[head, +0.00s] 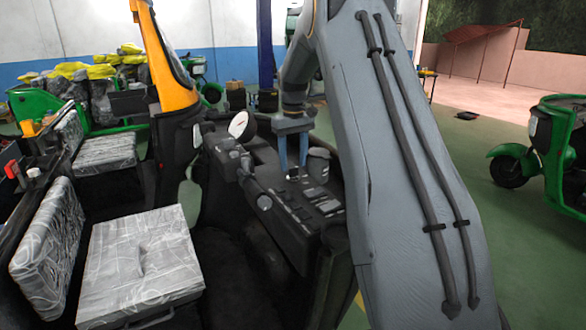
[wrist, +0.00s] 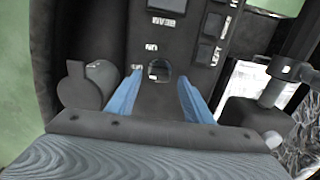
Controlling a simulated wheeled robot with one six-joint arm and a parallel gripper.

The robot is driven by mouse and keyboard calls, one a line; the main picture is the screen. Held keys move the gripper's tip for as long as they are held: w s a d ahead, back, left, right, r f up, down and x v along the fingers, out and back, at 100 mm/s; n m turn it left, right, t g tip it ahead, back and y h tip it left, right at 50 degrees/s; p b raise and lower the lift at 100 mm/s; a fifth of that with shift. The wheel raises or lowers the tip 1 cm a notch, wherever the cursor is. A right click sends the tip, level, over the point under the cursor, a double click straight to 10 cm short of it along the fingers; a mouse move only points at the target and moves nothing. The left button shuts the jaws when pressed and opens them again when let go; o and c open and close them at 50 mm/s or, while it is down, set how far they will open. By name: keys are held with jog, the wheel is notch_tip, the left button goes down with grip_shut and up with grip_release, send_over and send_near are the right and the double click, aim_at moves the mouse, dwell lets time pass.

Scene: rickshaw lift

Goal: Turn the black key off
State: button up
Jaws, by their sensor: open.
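The black key (wrist: 158,69) shows in the wrist view as a small, dark round piece on the dashboard panel, beside an upside-down "ON" label. A small light mark is on it, and its exact angle is hard to tell. My gripper (wrist: 160,78) is open, with its two blue fingers on either side of the key and a gap visible on both sides. In the head view my gripper (head: 293,168) points down at the black dashboard (head: 275,198). The key is too small there to make out clearly.
Dark switches (wrist: 211,25) with labels line the panel above the key in the wrist view. A dark knob (wrist: 76,88) stands left of the fingers, and a lever (wrist: 275,85) is at right.

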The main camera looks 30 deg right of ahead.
notch_tip(320, 180, up, 5)
jog(key=shift+r+b, duration=0.1)
jog(key=shift+b, duration=0.55)
